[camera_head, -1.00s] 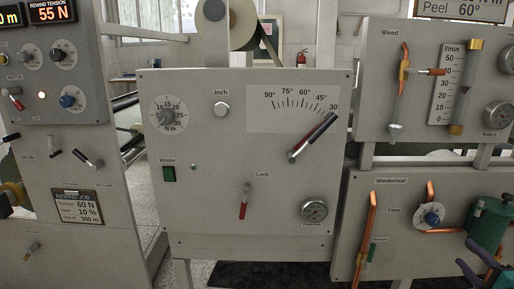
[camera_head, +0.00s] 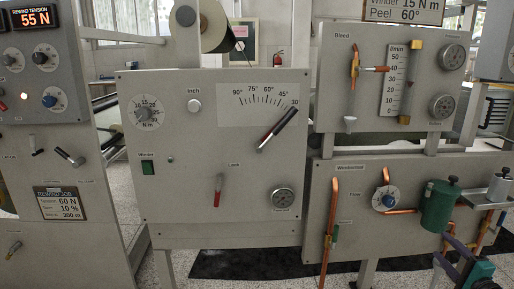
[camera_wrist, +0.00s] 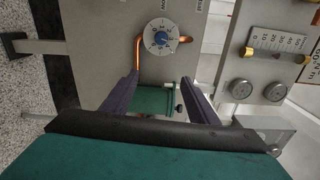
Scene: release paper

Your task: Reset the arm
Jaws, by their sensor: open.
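My gripper (camera_head: 446,250) shows at the lower right of the head view, with purple fingers and a teal body. In the wrist view my gripper (camera_wrist: 160,92) has its two fingers spread wide, with nothing held between them. The green canister (camera_wrist: 155,102) of the Flow panel shows between the fingers there; whether they touch it I cannot tell. In the head view the green canister (camera_head: 437,207) stands just above and behind my gripper. The blue-centred flow dial (camera_wrist: 161,38) lies beyond the fingertips, beside a copper pipe (camera_wrist: 138,52).
The middle panel (camera_head: 185,215) carries an angle lever (camera_head: 277,130) pointing near 30°, a red-tipped lock lever (camera_head: 218,190) and a gauge (camera_head: 282,197). The Bleed panel (camera_head: 335,105) sits at upper right. A silver canister (camera_head: 498,188) stands right of the green one. A dark mat (camera_head: 260,265) lies on the floor.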

